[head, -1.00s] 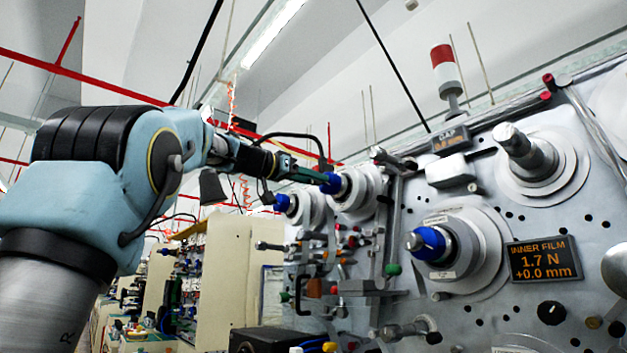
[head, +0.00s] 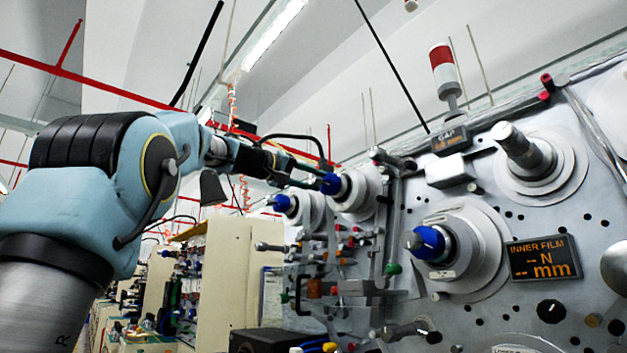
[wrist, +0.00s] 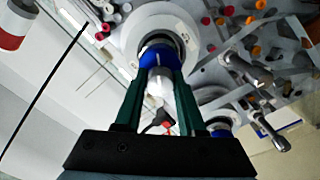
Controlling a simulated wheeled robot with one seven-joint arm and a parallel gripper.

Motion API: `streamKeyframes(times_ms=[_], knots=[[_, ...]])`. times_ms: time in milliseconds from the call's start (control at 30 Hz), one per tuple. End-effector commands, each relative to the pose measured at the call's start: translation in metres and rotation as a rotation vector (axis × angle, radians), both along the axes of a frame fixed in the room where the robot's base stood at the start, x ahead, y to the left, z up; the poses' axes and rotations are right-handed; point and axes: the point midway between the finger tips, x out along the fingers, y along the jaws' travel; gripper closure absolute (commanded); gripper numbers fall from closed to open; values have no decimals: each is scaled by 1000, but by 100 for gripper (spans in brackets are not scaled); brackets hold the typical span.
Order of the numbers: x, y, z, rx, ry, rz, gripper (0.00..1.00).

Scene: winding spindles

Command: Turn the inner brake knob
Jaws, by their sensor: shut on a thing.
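A blue knob (head: 330,184) sits on the front of a white spindle (head: 355,192) near the middle of the head view. My gripper (head: 316,180) reaches it from the left. In the wrist view the green fingers of my gripper (wrist: 159,80) lie on both sides of the blue knob (wrist: 157,58) and its silver shaft end, shut on it. No label shows on this knob. A second blue knob (head: 425,242) sits on a larger spindle at right, beside the display marked INNER FILM (head: 543,259), which reads dashes for N and mm.
Another blue knob (head: 282,203) is left of the held one, close below my gripper. A bare silver spindle (head: 520,148) stands out at upper right. A red and white signal lamp (head: 443,67) tops the panel. Below are crowded small fittings and rods.

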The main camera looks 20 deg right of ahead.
Motion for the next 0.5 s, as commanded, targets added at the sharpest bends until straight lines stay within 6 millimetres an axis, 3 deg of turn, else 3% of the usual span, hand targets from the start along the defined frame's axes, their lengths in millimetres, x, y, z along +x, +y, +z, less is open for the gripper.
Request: streamKeyframes(times_ms=[500], knots=[[1,1,1,-113,385,3,100]])
